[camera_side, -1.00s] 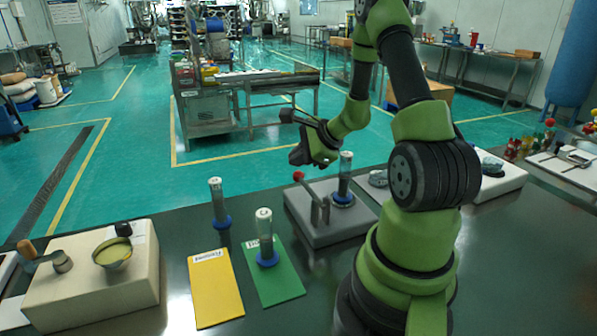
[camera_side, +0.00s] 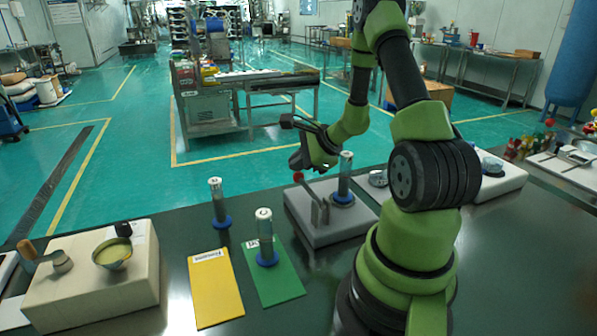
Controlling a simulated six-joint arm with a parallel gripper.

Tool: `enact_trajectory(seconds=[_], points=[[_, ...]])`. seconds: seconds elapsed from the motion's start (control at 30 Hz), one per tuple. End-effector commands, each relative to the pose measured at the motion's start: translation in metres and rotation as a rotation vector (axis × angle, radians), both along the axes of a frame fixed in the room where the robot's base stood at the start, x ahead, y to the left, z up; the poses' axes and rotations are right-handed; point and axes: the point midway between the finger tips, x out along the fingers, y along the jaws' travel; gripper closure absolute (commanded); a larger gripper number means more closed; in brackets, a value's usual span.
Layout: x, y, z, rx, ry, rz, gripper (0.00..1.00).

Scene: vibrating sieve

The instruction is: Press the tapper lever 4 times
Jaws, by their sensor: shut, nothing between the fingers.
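The tapper lever (camera_side: 317,201) stands on a grey base (camera_side: 312,235) and has a red knob (camera_side: 298,177) at its upper left end. A clear cylinder with a blue foot (camera_side: 344,180) stands on the same base, right of the lever. My gripper (camera_side: 295,166) is shut and empty. In the picture it is just above the red knob; whether it touches the knob I cannot tell.
Clear cylinders with blue feet stand at the left (camera_side: 219,205) and on the green mat (camera_side: 281,281). A yellow mat (camera_side: 214,290) lies beside it. A beige block (camera_side: 90,290) with a bowl (camera_side: 112,253) stands at far left.

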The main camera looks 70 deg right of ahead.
Motion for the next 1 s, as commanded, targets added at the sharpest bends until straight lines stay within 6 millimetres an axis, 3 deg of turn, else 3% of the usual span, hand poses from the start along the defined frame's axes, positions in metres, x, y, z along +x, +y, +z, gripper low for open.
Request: enact_trajectory(seconds=[1.0], points=[[0.0, 0.0, -0.013, 0.002, 0.001, 0.0, 1.0]])
